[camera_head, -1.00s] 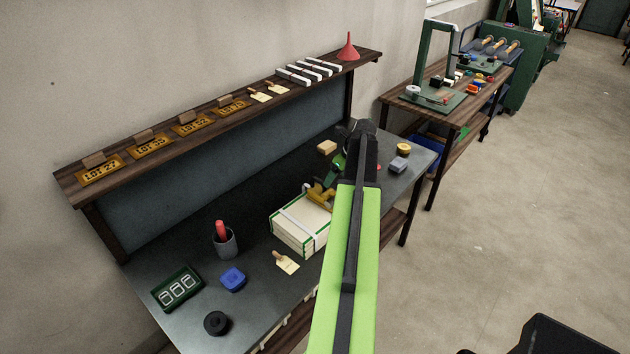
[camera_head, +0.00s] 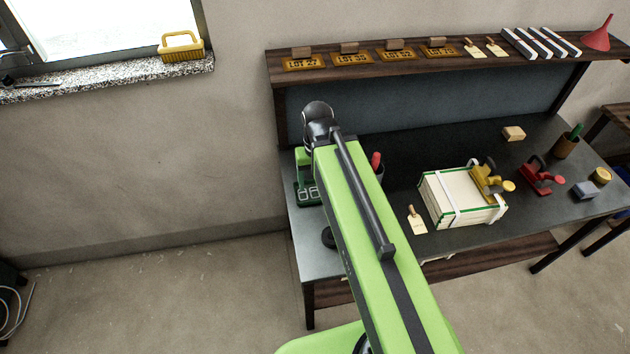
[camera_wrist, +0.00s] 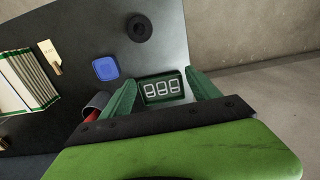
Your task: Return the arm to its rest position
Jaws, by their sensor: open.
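My green arm (camera_head: 362,215) reaches up and forward in the head view, its far end over the left part of the dark workbench. My gripper (camera_wrist: 160,85) shows in the wrist view with its two green fingers spread apart and nothing between them in their grip. The gripper's fingers are mostly hidden in the head view.
A strapped white stack (camera_head: 440,200) with a yellow clamp-like tool (camera_head: 488,184) lies mid-bench. A red tool (camera_head: 540,178) and a grey block (camera_head: 585,190) are to the right. A blue block (camera_wrist: 106,68) and black disc (camera_wrist: 139,28) lie near the display.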

